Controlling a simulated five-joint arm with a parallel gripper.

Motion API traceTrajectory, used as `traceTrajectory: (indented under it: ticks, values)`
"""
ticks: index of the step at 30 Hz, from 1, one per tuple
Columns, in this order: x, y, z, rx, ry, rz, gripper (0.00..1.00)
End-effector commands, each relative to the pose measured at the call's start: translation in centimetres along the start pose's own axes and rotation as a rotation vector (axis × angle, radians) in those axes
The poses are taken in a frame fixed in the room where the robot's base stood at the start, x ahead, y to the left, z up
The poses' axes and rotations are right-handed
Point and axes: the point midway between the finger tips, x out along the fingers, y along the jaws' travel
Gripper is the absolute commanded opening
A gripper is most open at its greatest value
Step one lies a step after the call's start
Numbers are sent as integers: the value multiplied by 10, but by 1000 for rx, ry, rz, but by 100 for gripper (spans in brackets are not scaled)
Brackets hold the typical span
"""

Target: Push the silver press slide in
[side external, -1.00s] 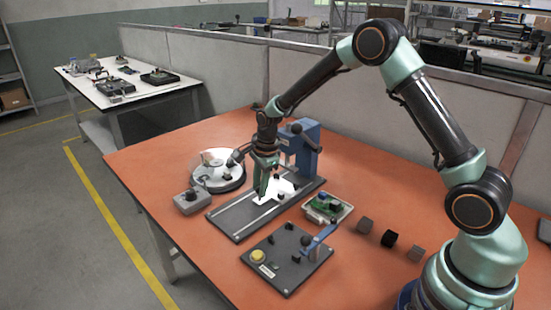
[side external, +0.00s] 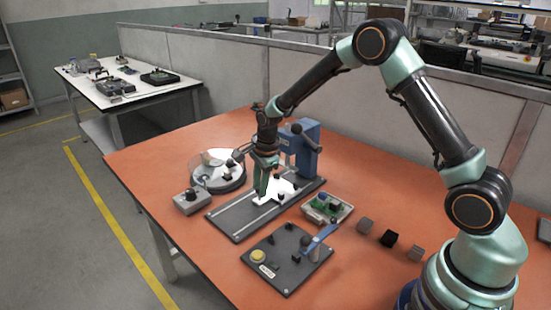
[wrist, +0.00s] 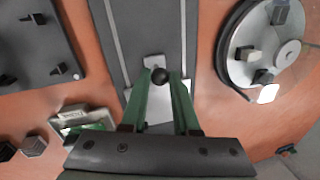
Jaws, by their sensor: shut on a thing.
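The silver press slide (side external: 281,190) is a bright flat plate lying on the grey railed base, in front of the blue press (side external: 302,148). In the side view my gripper (side external: 262,188) is low over the base, at the slide's outer end. The fingers and gripper body hide part of the slide.
A round turntable (side external: 217,182) with small dark blocks stands left of the base. A grey box (side external: 188,201) sits beside it. A dark plate (side external: 275,272) with a yellow button and blue lever lies in front. A tray (side external: 340,213) with a green board and several cubes (side external: 389,239) are to the right.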

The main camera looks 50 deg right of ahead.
Motion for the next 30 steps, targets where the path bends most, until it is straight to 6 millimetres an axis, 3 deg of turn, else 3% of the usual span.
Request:
traceTrajectory:
  ticks: [5, 13, 20, 21, 23, 30]
  values:
    - [-1, 0, -3, 1, 2, 3, 0]
    - [-1, -7, -39, 3, 15, 1, 0]
    - [0, -7, -42, 4, 16, -1, 0]
    - [0, -7, -42, 5, 16, -1, 33]
    - [0, -7, -42, 5, 16, -1, 56]
    - [0, -8, -40, 2, 15, -2, 59]
